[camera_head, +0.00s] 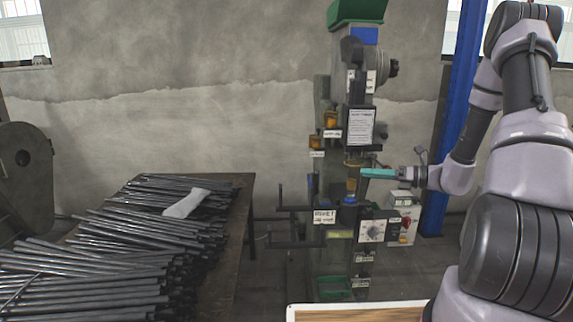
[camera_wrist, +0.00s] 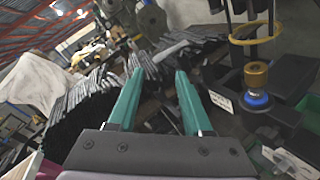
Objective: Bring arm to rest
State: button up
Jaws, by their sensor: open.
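My arm reaches in from the right in the head view. My gripper (camera_head: 378,173) has teal fingers and is beside the middle of the rivet press (camera_head: 361,127), in front of it or at its right; the exact gap cannot be told. In the wrist view my gripper (camera_wrist: 156,98) shows two teal fingers spread apart with nothing between them. A brass-coloured cylinder on a blue base (camera_wrist: 256,82), part of the press, is to the right of the fingers there, with a yellow ring (camera_wrist: 258,40) above it.
A table (camera_head: 236,232) at the left carries a large pile of dark metal rods (camera_head: 110,245), with a pale grey object (camera_head: 185,203) on top. A control box with a dial (camera_head: 372,231) sits low on the press. A blue post (camera_head: 462,95) stands behind my arm. A wood-topped surface (camera_head: 355,313) is at the bottom.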

jog(key=s+a+r+n+g+h, duration=0.6)
jog(key=s+r+n, duration=0.6)
jog(key=s+n, duration=0.1)
jog(key=s+d+r+n+t+h, duration=0.2)
jog(key=s+r+n+t+h, duration=0.1)
jog(key=s+r+n, duration=0.3)
jog(key=s+d+r+n+t+h, duration=0.2)
jog(key=s+r+n+t+h, duration=0.1)
jog(key=s+r+n, duration=0.3)
jog(key=shift+s+d+r+h, duration=0.15)
jog(key=shift+s+d+h, duration=0.25)
jog(key=shift+h, duration=0.4)
